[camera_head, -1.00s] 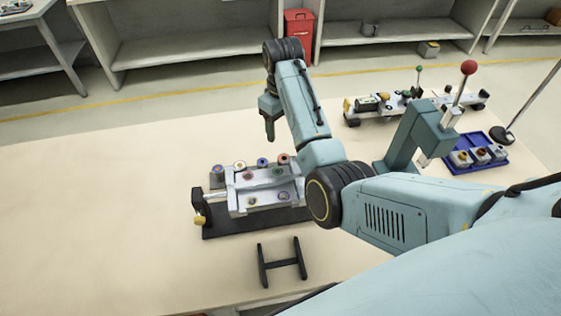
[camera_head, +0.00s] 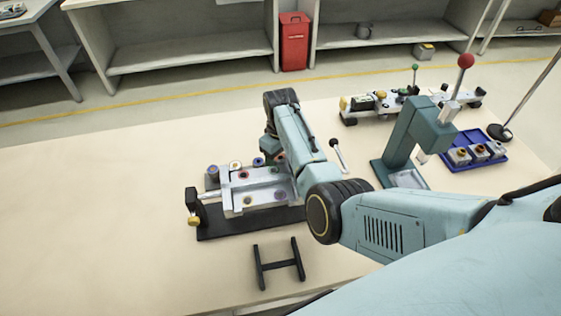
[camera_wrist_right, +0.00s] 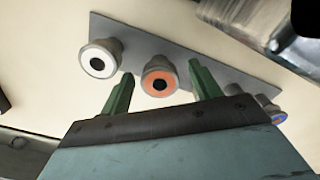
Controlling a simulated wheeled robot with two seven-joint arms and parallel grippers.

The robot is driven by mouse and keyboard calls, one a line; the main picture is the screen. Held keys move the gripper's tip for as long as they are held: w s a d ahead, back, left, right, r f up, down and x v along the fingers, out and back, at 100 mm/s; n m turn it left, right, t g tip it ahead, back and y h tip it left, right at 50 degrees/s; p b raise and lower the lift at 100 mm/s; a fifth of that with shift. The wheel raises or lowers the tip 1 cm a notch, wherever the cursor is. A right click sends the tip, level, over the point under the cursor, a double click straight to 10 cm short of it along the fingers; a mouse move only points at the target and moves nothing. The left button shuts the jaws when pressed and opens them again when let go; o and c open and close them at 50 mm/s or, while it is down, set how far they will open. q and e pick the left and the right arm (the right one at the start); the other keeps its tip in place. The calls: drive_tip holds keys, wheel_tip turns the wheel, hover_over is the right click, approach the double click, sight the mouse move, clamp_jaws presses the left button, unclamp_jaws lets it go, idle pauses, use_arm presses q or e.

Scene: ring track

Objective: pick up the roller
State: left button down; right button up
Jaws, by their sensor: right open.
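Several rollers with coloured ring ends stand in a row along the back of the fixture (camera_head: 265,222) in the head view. In the right wrist view, an orange-ringed roller (camera_wrist_right: 158,77) stands on a grey plate (camera_wrist_right: 137,36), between the green fingers of my right gripper (camera_wrist_right: 160,67). The fingers are open, with a gap on each side of it. A white-ringed roller (camera_wrist_right: 99,60) stands left of the fingers, and a blue-ringed one (camera_wrist_right: 278,117) is partly hidden at the right. In the head view my right arm hides the fingertips. My left gripper is not in view.
A black H-shaped stand (camera_head: 278,264) lies in front of the fixture. A teal press (camera_head: 412,128) with a red-knobbed lever and a blue tray (camera_head: 490,160) with parts stand to the right. Another track assembly (camera_head: 390,108) is behind. The table's left side is clear.

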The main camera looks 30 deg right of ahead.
drive_tip(key=c, duration=1.1)
drive_tip(key=shift+r, duration=0.1)
drive_tip(key=shift+c, duration=0.2)
